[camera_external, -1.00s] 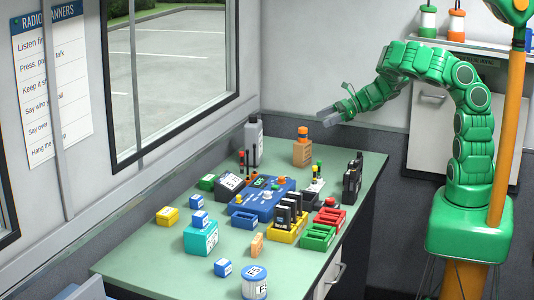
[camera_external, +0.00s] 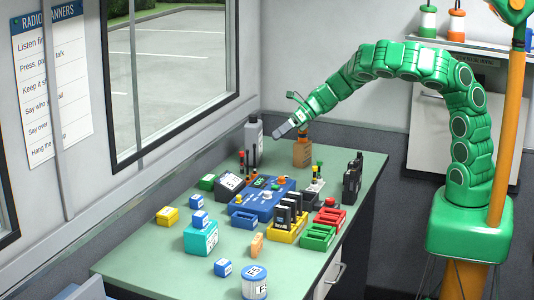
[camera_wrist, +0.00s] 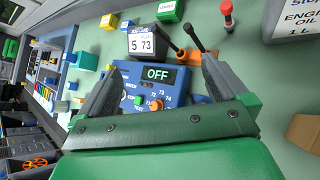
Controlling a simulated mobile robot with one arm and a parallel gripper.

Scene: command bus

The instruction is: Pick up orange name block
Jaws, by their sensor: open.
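The orange name block (camera_external: 257,245) stands on the green table, between the teal box and the yellow tray; no writing on it is readable. My gripper (camera_external: 283,130) is open and empty, above the far part of the table near the grey bottle, well apart from the orange block. In the wrist view, the two fingers of my gripper (camera_wrist: 158,68) are spread on either side of the blue radio (camera_wrist: 150,80) with its "OFF" display. I cannot make out the orange block for sure in the wrist view.
A teal box (camera_external: 200,240) with a blue block on top, a yellow tray (camera_external: 281,236) holding dark handsets, a green tray (camera_external: 318,236) and a white tin (camera_external: 254,284) surround the block.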

